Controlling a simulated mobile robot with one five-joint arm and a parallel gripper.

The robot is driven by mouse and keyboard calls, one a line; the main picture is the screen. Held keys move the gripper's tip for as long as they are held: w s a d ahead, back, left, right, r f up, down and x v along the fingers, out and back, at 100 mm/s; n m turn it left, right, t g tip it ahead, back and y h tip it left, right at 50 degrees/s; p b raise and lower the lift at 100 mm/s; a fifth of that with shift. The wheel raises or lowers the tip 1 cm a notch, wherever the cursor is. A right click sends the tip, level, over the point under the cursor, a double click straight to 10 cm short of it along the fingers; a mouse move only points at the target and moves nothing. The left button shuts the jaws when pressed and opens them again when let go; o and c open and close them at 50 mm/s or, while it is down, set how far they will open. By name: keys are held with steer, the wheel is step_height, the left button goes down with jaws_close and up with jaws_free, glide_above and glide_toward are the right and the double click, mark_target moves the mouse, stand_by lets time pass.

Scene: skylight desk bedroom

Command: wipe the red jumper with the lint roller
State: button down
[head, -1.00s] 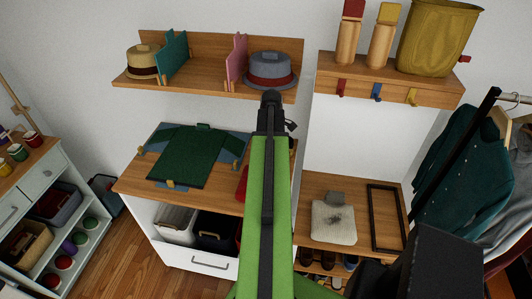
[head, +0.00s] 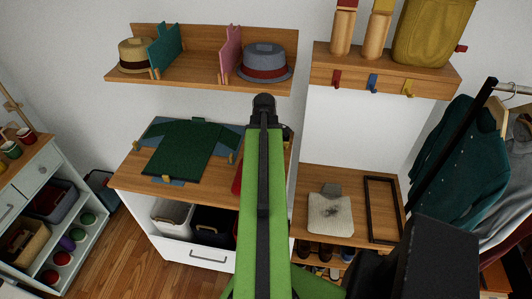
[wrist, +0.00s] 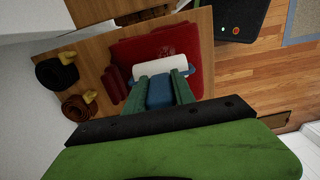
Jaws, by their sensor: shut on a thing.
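The red jumper (wrist: 165,48) lies folded on a wooden top in the wrist view. In the head view a red sliver (head: 237,180), probably the jumper, shows beside my arm, which hides the rest. My gripper (wrist: 161,90) has its green fingers shut on the blue handle of the lint roller (wrist: 160,69). The roller's white cylinder lies across the jumper's near part in the picture. I cannot tell whether it touches the cloth. In the head view my arm hides the roller and the fingertips.
A dark green garment (head: 185,150) lies spread on the left of the desk top (head: 128,180). A black coil (wrist: 56,73) and a brown coil (wrist: 78,107) with yellow pieces sit left of the jumper. A shelf with hats (head: 200,82) hangs above.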

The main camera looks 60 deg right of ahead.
steer(key=shift+s+a, duration=0.2)
steer(key=shift+a, duration=0.4)
steer(key=shift+r, duration=0.1)
step_height(320, 180, up, 6)
steer(key=p, duration=0.6)
step_height(320, 180, up, 3)
steer(key=p, duration=0.3)
steer(key=shift+r, duration=0.1)
